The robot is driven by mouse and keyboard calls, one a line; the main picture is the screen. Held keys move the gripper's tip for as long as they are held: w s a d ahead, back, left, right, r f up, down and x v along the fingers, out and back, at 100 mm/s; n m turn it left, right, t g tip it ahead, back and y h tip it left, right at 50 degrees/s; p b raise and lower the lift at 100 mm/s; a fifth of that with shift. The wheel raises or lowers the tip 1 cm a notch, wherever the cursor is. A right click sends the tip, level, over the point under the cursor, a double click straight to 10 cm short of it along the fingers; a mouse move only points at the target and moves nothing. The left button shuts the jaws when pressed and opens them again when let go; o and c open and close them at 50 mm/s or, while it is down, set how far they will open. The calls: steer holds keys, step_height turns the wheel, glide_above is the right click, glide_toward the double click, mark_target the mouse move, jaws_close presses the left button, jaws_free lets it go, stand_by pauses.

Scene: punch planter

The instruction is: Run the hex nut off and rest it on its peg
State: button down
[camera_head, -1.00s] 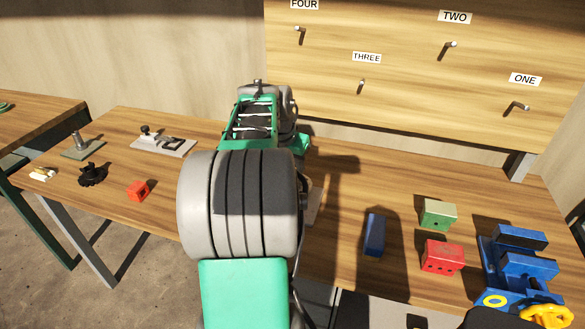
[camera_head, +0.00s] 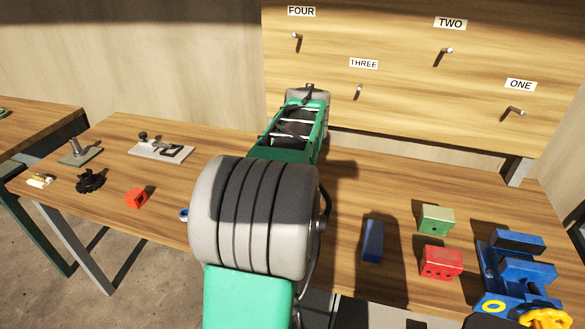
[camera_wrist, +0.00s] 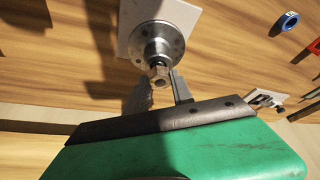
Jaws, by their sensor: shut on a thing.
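In the wrist view a metal hex nut (camera_wrist: 159,74) sits at the near end of a round metal flange (camera_wrist: 160,45), which is mounted on a pale square plate (camera_wrist: 185,15). My gripper (camera_wrist: 160,82) has one finger on each side of the nut and is shut on it. The nut still appears against the flange's centre; I cannot tell how far it is threaded. In the head view my arm hides the gripper, nut and flange. Pegs labelled ONE (camera_head: 514,111), TWO (camera_head: 445,50), THREE (camera_head: 359,91) and FOUR (camera_head: 297,40) stick out of the upright board, all bare.
A post on a base plate (camera_head: 75,150), a clamp (camera_head: 160,150), a black knob (camera_head: 90,181) and a red block (camera_head: 135,197) lie left. A blue block (camera_head: 373,241), green block (camera_head: 436,219), red block (camera_head: 441,262) and blue vise (camera_head: 515,265) stand right.

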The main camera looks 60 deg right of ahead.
steer(key=shift+r+p, duration=0.95)
steer(key=shift+r, duration=0.55)
